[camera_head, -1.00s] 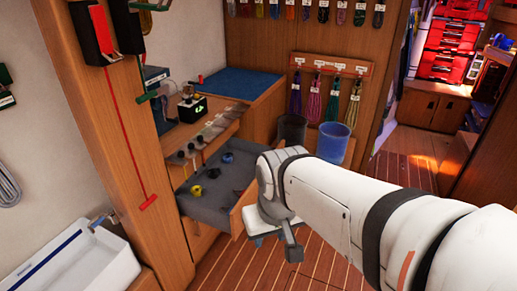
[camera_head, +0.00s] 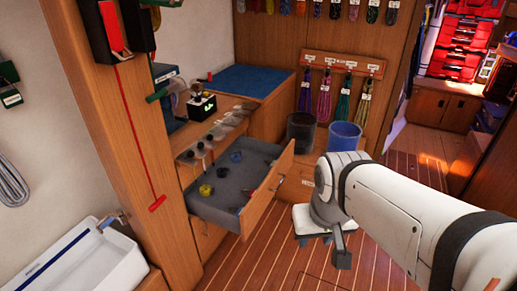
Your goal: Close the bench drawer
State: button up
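The bench drawer (camera_head: 222,208) stands pulled out from the wooden bench, its grey inside open to view. Its wooden front (camera_head: 268,190) faces right and carries a slim handle (camera_head: 275,184). Several small dark rolls and a yellow roll (camera_head: 206,190) lie inside. My arm reaches in from the right. The white and grey end that appears to be my gripper (camera_head: 315,238) shows low, right of the drawer front, with a visible gap between them. The arm partly hides it, and its finger opening is unclear. I see nothing held.
A dark bin (camera_head: 301,132) and a blue bin (camera_head: 340,138) stand behind the drawer, near the arm. A wooden post (camera_head: 125,130) and a white sink (camera_head: 85,262) are at left. Striped floor (camera_head: 265,258) in front of the drawer is clear.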

aim_at(251, 173)
jog(key=u, duration=0.05)
jog(key=i, duration=0.95)
jog(key=z, duration=0.95)
jog(key=k, duration=1)
jog(key=u, duration=0.4)
jog(key=i, duration=1)
jog(key=u, duration=0.05)
